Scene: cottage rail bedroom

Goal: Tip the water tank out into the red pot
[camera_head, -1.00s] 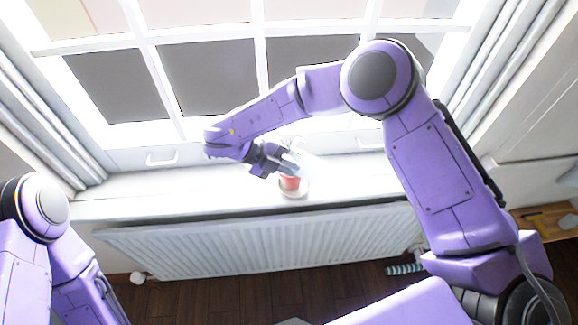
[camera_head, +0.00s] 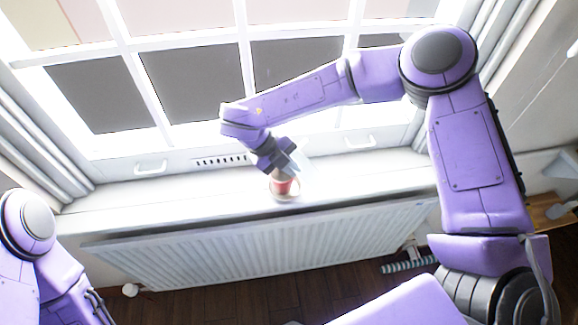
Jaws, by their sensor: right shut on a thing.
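The small red pot (camera_head: 282,186) stands upright on a pale saucer (camera_head: 287,198) on the white window sill. My right gripper (camera_head: 285,165) reaches in from the right, just above and behind the pot as pictured. It is shut on the water tank (camera_head: 304,166), a pale, see-through thing that shows faintly to the right of the fingers against the bright sill. The tank's exact tilt and whether any water is leaving it cannot be told. The gripper partly covers the pot's upper edge. My left arm shows at the lower left, but its gripper is out of view.
The white sill (camera_head: 380,178) is clear to both sides of the pot. Window panes and handles (camera_head: 151,168) lie close behind my right arm. A white radiator (camera_head: 260,245) hangs below the sill. A striped roll (camera_head: 408,265) lies on the dark floor (camera_head: 225,305).

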